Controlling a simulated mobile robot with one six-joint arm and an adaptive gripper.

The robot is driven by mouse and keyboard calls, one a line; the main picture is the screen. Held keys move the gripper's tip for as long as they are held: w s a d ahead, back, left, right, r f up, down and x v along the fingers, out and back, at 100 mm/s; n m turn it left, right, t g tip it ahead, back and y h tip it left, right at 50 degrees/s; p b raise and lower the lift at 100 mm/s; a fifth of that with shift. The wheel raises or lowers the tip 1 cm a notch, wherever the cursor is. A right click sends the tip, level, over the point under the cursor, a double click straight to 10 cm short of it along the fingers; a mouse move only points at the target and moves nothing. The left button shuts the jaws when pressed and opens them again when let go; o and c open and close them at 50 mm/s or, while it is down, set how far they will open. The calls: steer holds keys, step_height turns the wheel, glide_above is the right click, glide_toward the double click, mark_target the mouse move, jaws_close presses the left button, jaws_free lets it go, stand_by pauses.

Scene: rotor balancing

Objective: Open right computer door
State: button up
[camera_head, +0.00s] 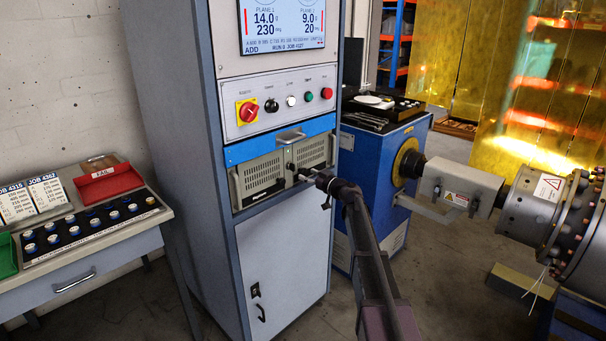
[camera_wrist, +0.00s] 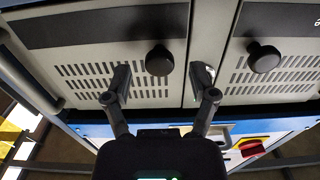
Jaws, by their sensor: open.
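The right computer door (camera_head: 313,151) is a beige vented panel in the blue-framed bay of the grey cabinet, beside the left computer door (camera_head: 260,176). Both look shut. The wrist view is turned over, so the right door (camera_wrist: 85,82) shows on the left there, with its round black knob (camera_wrist: 159,60). The left door (camera_wrist: 285,82) and its knob (camera_wrist: 263,57) show on the right. Contact cannot be told. In the head view my gripper (camera_head: 299,174) is small at the doors.
Above the doors are a small handle (camera_head: 290,137), a red rotary switch (camera_head: 247,111) and several buttons. A white lower cabinet door (camera_head: 283,265) is below. A blue machine (camera_head: 376,165) with a rotor stands at right. A table (camera_head: 90,262) with trays is at left.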

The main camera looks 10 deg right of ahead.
steer(key=shift+x, duration=1.25)
jaws_close()
